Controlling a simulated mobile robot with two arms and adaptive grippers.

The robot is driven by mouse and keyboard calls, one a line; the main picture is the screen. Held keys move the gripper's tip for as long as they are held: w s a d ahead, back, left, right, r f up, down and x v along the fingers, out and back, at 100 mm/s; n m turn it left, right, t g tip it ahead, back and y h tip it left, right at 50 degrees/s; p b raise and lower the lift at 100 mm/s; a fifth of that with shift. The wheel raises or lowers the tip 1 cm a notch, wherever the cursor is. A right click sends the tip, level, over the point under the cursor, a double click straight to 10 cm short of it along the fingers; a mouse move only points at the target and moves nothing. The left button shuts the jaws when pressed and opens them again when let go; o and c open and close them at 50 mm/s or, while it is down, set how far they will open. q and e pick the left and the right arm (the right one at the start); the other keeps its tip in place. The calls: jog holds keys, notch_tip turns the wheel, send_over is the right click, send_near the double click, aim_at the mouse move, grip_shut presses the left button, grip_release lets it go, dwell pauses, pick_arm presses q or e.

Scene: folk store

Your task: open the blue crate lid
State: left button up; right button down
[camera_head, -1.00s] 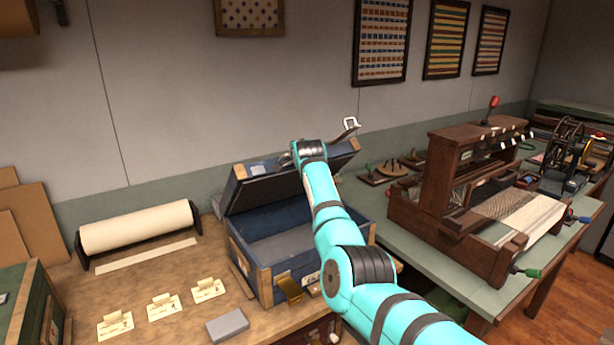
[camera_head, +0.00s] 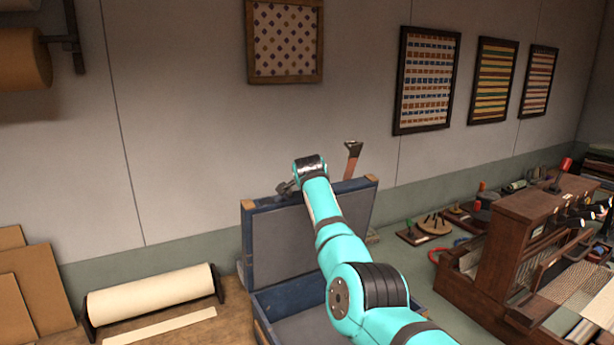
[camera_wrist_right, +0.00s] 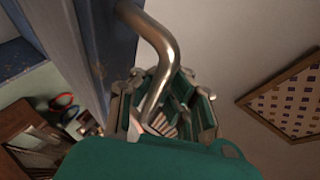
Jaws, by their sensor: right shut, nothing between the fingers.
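The blue crate (camera_head: 262,306) stands on the bench, its lower part cut off by the frame. Its lid (camera_head: 285,242) stands raised, close to upright, with its dark inner face showing. My right arm reaches across the crate, and my right gripper (camera_head: 287,187) is at the lid's top edge, mostly hidden by the wrist. In the right wrist view, the gripper (camera_wrist_right: 165,105) is shut and empty beside the lid's blue edge (camera_wrist_right: 105,40). A bent metal bar (camera_wrist_right: 163,50) runs from the lid side across the fingers. My left gripper is not in view.
A paper roll (camera_head: 150,294) lies on the bench left of the crate. A wooden loom (camera_head: 520,240) and small tools (camera_head: 435,225) stand on the green table at right. The wall behind the lid carries framed textiles (camera_head: 427,80).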

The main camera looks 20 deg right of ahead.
jog(key=shift+a+r, duration=0.1)
jog(key=shift+r, duration=0.15)
jog(key=c, duration=2)
grip_release()
jog(key=o, duration=0.6)
jog(key=shift+s+a, duration=0.15)
jog(key=shift+o, duration=0.2)
jog(key=shift+f, duration=0.1)
jog(key=v, duration=1.2)
